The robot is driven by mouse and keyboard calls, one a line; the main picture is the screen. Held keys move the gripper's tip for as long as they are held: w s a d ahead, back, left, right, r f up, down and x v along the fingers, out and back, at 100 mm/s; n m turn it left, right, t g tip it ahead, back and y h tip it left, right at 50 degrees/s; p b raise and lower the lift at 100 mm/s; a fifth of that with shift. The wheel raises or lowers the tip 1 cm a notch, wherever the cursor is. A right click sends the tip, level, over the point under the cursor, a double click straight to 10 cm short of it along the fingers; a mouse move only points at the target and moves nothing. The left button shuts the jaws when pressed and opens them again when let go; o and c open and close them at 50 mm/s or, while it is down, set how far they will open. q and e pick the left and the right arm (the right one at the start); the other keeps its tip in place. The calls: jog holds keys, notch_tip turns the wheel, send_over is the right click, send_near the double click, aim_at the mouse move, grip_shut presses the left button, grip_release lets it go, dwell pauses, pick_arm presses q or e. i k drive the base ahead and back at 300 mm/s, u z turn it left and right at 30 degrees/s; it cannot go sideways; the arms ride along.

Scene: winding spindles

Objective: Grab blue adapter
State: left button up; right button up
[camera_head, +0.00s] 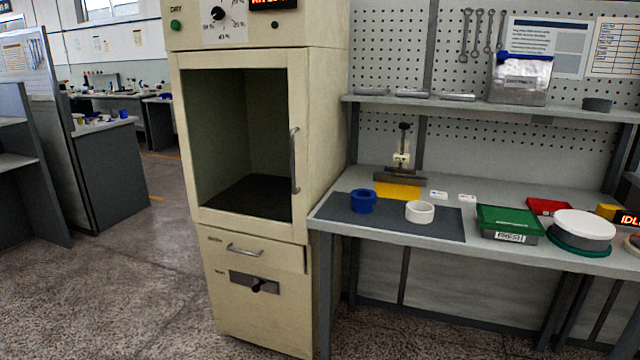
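The blue adapter (363,201) is a short blue ring-like piece. It stands on a dark grey mat (340,213) near the left end of the workbench. A white ring of similar size (420,212) stands to its right on the same mat, a small gap apart. Neither of my grippers shows in the head view, so nothing is seen touching the blue adapter.
A tall cream cabinet (327,130) stands directly left of the bench. Behind the mat are a yellow block (398,191) and a small clamp-like device (402,160). A green-lidded box (510,220) and a white round item (583,224) lie to the right. A shelf (440,104) hangs above.

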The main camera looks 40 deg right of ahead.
aim_at(363, 200)
jog(key=i, duration=0.65)
jog(key=z, duration=0.75)
